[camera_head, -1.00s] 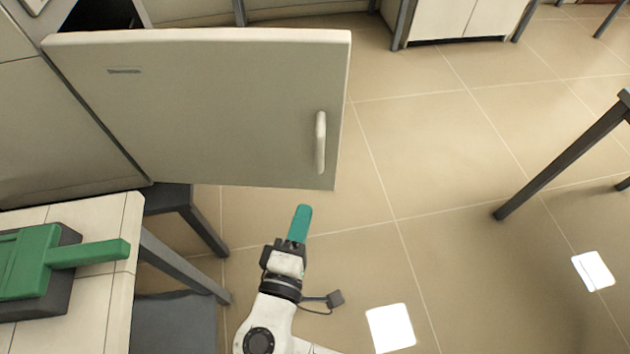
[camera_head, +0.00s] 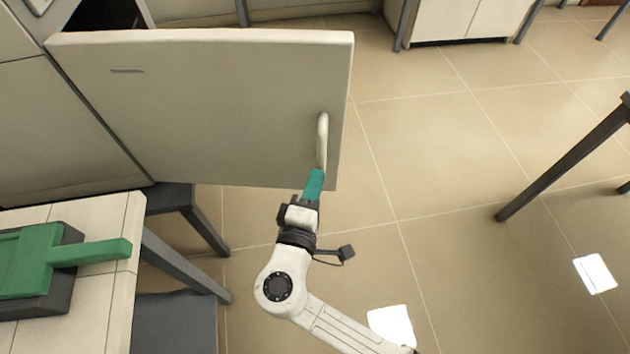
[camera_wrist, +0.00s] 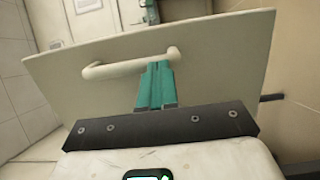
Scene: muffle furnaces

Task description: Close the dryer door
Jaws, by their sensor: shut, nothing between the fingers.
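The dryer door (camera_head: 210,110) is a pale panel standing open, swung out from the cabinet at the left of the head view. Its light handle (camera_head: 322,142) is an upright bar near the door's right edge. My gripper (camera_head: 315,175) has teal fingers, shut and empty, at the lower end of the handle. In the wrist view the fingers (camera_wrist: 157,82) point at the door (camera_wrist: 215,60), with their tips at or just in front of the handle (camera_wrist: 115,69), near one end. I cannot tell whether they touch it.
A green device with a handle (camera_head: 45,262) sits on a tiled table (camera_head: 115,220) at the left. A grey stool (camera_head: 175,320) stands below it. A dark table leg (camera_head: 560,160) is at the right.

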